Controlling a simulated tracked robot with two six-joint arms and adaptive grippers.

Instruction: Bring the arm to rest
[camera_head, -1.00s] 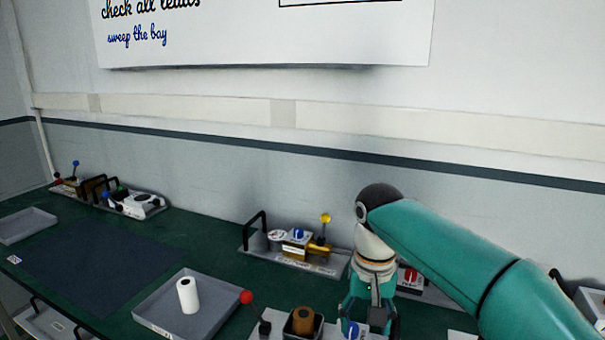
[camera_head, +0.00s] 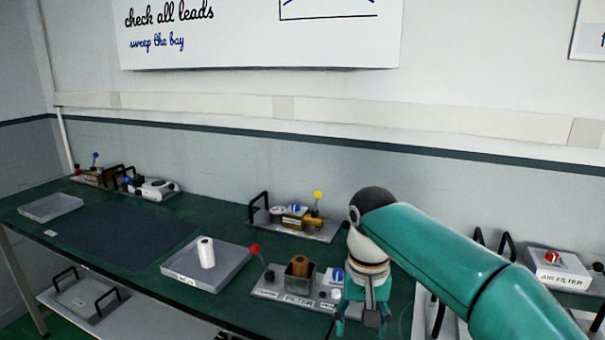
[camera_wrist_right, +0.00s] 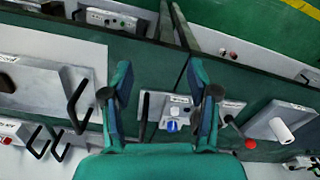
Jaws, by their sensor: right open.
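My right arm comes in from the right in the head view, and its teal gripper (camera_head: 362,318) points down at the table's front part, just right of the filter panel (camera_head: 290,293). In the right wrist view the two fingers of the right gripper (camera_wrist_right: 160,95) stand wide apart with nothing held between them. A panel with a blue-topped knob (camera_wrist_right: 172,125) shows beyond and between the fingers, apart from them. My left gripper is in neither view.
A grey tray (camera_head: 180,271) holds a white roll (camera_head: 206,252). The filter panel carries a brown cylinder (camera_head: 300,265) and a red-knobbed lever (camera_head: 255,249). A panel with a yellow-knobbed lever (camera_head: 318,196) stands behind. An air filter box (camera_head: 558,272) is at right. The dark mat (camera_head: 120,235) is clear.

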